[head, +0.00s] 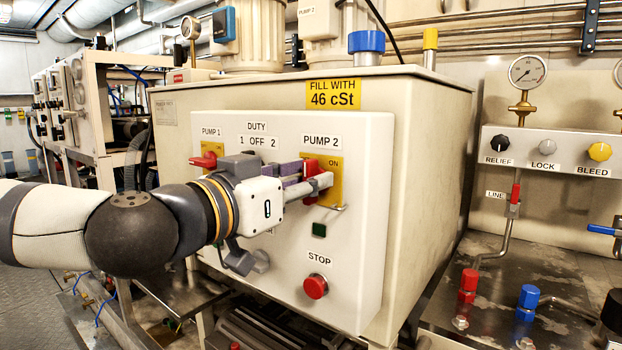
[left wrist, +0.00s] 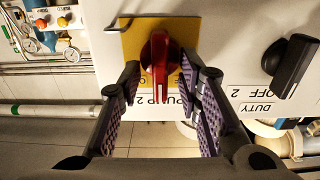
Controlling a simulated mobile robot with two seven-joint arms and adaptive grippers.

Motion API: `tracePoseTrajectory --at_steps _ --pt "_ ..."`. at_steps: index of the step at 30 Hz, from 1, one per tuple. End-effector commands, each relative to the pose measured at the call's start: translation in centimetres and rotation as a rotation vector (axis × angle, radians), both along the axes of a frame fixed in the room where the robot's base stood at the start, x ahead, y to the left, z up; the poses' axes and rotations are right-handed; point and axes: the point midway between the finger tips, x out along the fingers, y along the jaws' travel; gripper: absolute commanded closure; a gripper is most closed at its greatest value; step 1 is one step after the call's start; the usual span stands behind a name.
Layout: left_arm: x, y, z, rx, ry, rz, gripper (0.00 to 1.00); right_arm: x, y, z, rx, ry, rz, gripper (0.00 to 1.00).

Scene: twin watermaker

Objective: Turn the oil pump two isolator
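The pump 2 isolator is a red rotary handle (head: 311,168) on a yellow plate (head: 336,184) under the PUMP 2 label, on the white panel of the oil tank. In the left wrist view the red handle (left wrist: 160,62) stands lengthwise between the fingertips of my left gripper (left wrist: 160,75). The purple-padded fingers are open on either side of it, with narrow gaps showing at the tips. In the head view my left gripper (head: 308,186) reaches across the panel and hides part of the handle and plate. My right gripper is in neither view.
A red pump 1 handle (head: 205,160) and a dark duty selector (left wrist: 295,66) sit beside the isolator. Below are a green indicator (head: 319,230) and a red stop button (head: 316,286). A valve panel (head: 545,166) with knobs stands at right.

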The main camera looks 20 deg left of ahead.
Motion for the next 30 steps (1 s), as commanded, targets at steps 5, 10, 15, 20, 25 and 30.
tracePoseTrajectory --at_steps 5,10,15,20,25,30 --pt "0.0 0.0 0.0 0.0 0.0 0.0 0.89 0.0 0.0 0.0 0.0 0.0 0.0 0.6" --pt "0.0 0.0 0.0 0.0 0.0 0.0 1.0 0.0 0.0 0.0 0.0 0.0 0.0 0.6" --pt "0.0 0.0 0.0 -0.007 0.002 0.0 1.0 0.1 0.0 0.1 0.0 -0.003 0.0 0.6" --pt "0.0 0.0 0.2 -0.046 0.016 0.0 1.0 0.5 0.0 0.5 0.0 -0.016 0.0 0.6" --pt "-0.1 0.1 0.4 -0.143 0.048 0.0 1.0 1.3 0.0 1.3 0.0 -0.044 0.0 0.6" --pt "-0.1 0.3 0.5 -0.285 0.098 0.001 1.0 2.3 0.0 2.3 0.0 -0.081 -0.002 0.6"
